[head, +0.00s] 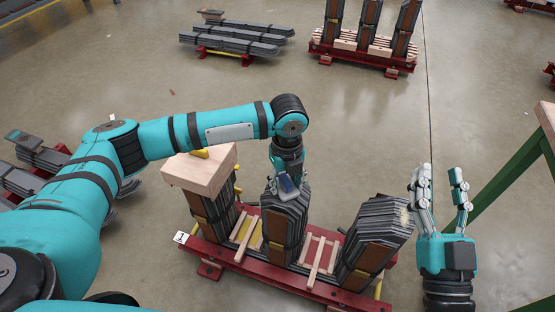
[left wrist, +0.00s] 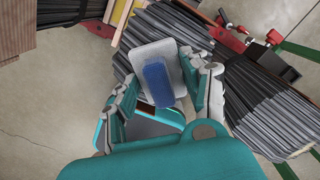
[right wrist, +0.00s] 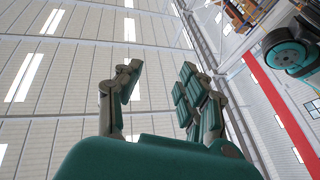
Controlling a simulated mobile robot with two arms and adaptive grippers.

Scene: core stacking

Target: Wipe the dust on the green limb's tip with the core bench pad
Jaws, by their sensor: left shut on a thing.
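My left gripper (head: 287,178) is shut on the core bench pad (left wrist: 158,84), a pale grey block with a blue strip. The pad is at the top of the middle limb (head: 285,215) of dark laminated sheets; whether it touches is unclear. The right limb (head: 375,232) leans to the right. Its tip carries a tan dusty patch (head: 405,215), which also shows pale in the left wrist view (left wrist: 301,150). No limb looks clearly green. My right gripper (head: 439,192) is open, empty and pointing up, right of the leaning limb.
A wooden block (head: 200,170) caps the left limb (head: 212,215). All three limbs stand on a red frame (head: 225,258) with wooden slats between them. A green stand with a wooden top (head: 548,120) is at the right.

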